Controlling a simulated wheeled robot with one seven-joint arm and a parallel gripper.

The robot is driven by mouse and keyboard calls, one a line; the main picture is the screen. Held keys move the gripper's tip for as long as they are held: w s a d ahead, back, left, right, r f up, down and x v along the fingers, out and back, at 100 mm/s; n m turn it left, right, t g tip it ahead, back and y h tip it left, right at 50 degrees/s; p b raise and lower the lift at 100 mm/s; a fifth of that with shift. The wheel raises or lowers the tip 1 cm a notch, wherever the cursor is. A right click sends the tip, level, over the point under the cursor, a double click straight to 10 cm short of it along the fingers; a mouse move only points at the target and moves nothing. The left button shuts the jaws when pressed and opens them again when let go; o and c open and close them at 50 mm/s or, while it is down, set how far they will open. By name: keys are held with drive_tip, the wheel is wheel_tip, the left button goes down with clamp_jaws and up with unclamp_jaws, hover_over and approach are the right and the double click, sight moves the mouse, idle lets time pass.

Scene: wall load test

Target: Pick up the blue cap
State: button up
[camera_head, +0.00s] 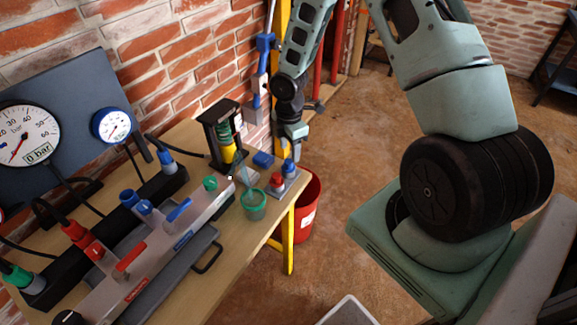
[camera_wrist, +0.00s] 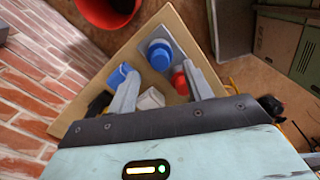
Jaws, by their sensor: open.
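The blue cap (camera_head: 289,167) stands upright on a small grey plate at the table's far right corner, beside a red cap (camera_head: 277,182). In the wrist view the blue cap (camera_wrist: 159,55) shows between and beyond my two fingertips, and the red cap (camera_wrist: 180,82) is close to the right finger. My gripper (camera_wrist: 162,68) is open and empty. In the head view my gripper (camera_head: 291,138) points down just above the blue cap; its fingers are hard to make out there. I cannot tell the exact height gap.
A blue block (camera_head: 263,159) lies left of the caps, near my left finger in the wrist view. A green cup (camera_head: 254,205) and a black stand (camera_head: 222,135) are close by. A red bucket (camera_head: 307,212) stands on the floor past the table edge. Gauges and hoses fill the left.

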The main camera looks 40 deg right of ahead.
sight(289, 160)
drive_tip(key=shift+a+f+p, duration=0.1)
drive_tip(key=shift+f+p, duration=0.45)
drive_tip(key=shift+f, duration=2)
clamp_jaws()
